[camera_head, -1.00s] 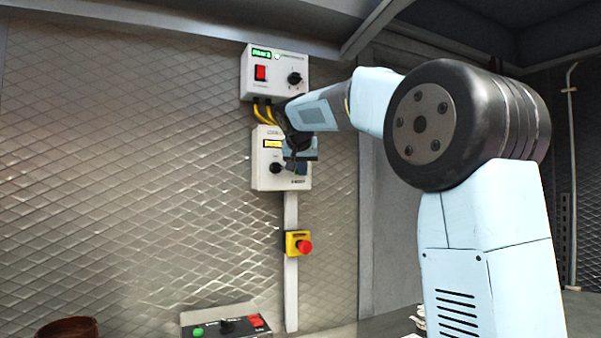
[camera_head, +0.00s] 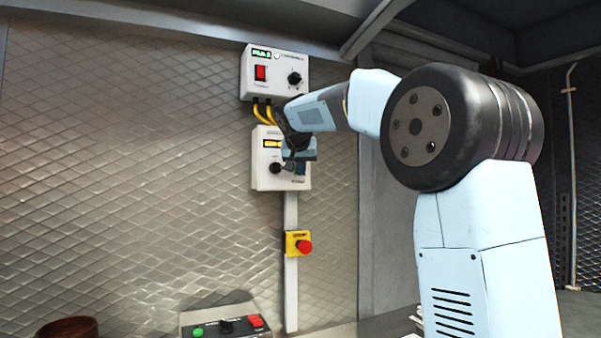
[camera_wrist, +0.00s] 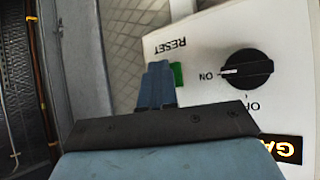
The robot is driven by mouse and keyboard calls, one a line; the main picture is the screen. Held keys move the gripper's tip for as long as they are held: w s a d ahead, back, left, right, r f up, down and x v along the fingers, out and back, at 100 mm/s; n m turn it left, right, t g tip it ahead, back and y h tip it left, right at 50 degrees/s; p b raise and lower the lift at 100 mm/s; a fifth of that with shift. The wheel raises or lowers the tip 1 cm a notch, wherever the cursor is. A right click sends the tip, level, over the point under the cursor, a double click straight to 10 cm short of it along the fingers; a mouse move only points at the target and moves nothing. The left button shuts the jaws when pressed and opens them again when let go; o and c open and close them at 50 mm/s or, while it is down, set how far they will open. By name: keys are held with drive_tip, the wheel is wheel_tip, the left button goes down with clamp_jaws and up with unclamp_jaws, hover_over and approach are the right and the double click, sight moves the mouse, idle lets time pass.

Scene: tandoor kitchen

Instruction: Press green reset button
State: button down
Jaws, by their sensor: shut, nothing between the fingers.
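The green reset button (camera_wrist: 177,75) shows in the wrist view as a small green patch below the upside-down word RESET on a white control box (camera_wrist: 210,50). My gripper (camera_wrist: 158,75) is shut and empty, with its blue fingers beside the button and overlapping its left edge. I cannot tell whether the fingers touch it. In the head view the lower white box (camera_head: 262,180) is on the wall, and my gripper (camera_head: 299,165) is in front of its right side. The button is hidden there.
The white box also carries a black knob (camera_wrist: 247,69) and a lit amber display (camera_wrist: 287,149). An upper box (camera_head: 275,85) has a red switch. Below are a red emergency stop (camera_head: 304,247) and a panel (camera_head: 226,328) with green and red buttons.

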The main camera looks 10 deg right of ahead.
drive_tip(key=shift+s, duration=0.15)
drive_tip(key=shift+s+d, duration=0.15)
drive_tip(key=shift+s, duration=0.55)
drive_tip(key=s, duration=0.2)
drive_tip(key=s+d, duration=0.1)
drive_tip(key=s, duration=0.1)
drive_tip(key=shift+s, duration=0.4)
idle(0.6)
drive_tip(key=s+f+n+g+y, duration=0.1)
drive_tip(key=s+f+n+g, duration=0.1)
drive_tip(key=s+f, duration=1.3)
drive_tip(key=s+f+n+g+y, duration=0.1)
drive_tip(key=s+f+g+y, duration=0.1)
drive_tip(key=s+f, duration=1.3)
drive_tip(key=s, duration=0.6)
drive_tip(key=shift+s+d+f+n+g+y, duration=0.25)
drive_tip(key=shift+s+f+n+g+y, duration=0.05)
drive_tip(key=shift+s+f+n, duration=0.1)
